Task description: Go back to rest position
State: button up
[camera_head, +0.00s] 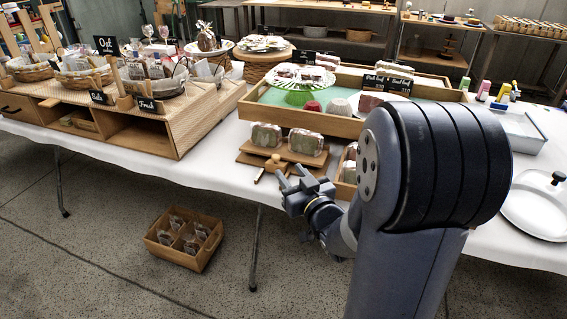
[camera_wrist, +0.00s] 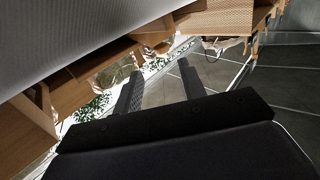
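My gripper (camera_head: 291,181) is at the front edge of the white-covered table (camera_head: 215,155), close to a small wooden stand (camera_head: 262,160) that bears two wrapped loaf-like goods (camera_head: 305,141). I cannot tell whether it touches the stand. In the wrist view the two dark fingers of my gripper (camera_wrist: 160,84) are spread apart with nothing between them. My arm hides part of the table behind it.
A wooden display (camera_head: 190,130) with baskets is at the left. A divided crate (camera_head: 164,251) sits on the floor. The floor in front is otherwise clear.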

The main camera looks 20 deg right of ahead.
aim_at(277, 159)
jog(key=shift+s+d, duration=0.15)
jog(key=shift+s, duration=0.75)
jog(key=shift+w, duration=0.15)
jog(key=w, duration=0.3)
jog(key=w+a, duration=0.1)
jog(key=w, duration=0.2)
jog(key=w+b, duration=0.1)
jog(key=w, duration=0.3)
jog(key=shift+w+a, duration=0.1)
jog(key=shift+a, duration=0.5)
jog(key=shift+s+a, duration=0.35)
jog(key=shift+s, duration=0.2)
